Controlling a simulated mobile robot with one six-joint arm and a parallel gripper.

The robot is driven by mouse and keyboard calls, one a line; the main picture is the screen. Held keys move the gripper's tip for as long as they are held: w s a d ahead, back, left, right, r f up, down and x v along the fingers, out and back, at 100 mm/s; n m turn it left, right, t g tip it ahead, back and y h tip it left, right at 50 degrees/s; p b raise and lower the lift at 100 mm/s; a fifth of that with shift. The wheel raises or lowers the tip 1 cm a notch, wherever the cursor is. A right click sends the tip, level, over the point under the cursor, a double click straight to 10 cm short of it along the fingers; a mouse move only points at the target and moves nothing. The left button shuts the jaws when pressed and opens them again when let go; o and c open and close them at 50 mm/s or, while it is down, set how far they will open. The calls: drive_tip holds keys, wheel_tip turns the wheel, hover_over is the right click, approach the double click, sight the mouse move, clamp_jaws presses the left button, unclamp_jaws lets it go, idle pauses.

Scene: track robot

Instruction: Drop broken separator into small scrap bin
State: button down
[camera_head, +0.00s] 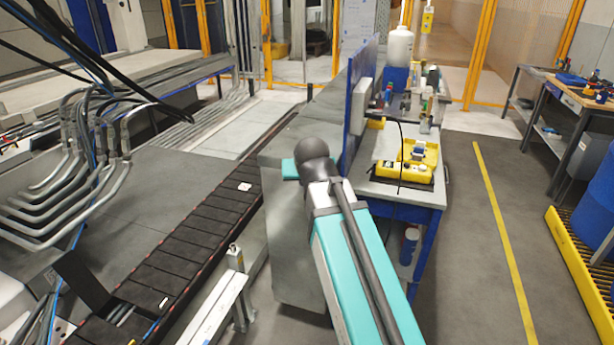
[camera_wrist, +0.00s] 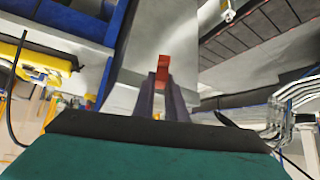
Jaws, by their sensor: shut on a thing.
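In the wrist view my gripper (camera_wrist: 163,88) is shut on a small orange-red piece (camera_wrist: 162,68), which I take to be the broken separator. The piece stands up between the two dark fingertips, and its lower part is hidden by them. In the head view my teal arm reaches forward to the grey cabinet, and my gripper and the piece are hidden behind the arm's dark round joint. I cannot pick out a small scrap bin in either view.
A grey cabinet (camera_head: 290,262) stands beside a blue-framed workbench (camera_head: 375,187) with a yellow case (camera_head: 408,160) and bottles. A dark segmented track (camera_head: 190,245) runs along the left, near grey pipes. Floor to the right (camera_head: 465,240) is clear up to a yellow pallet.

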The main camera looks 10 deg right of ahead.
wheel_tip(320, 180, up, 10)
drive_tip(key=n+y+p, duration=0.1)
drive_tip(key=p, duration=1.4)
drive_tip(key=shift+w+d+n, duration=0.3)
drive_tip(key=shift+w, duration=0.15)
drive_tip(key=shift+s, duration=0.1)
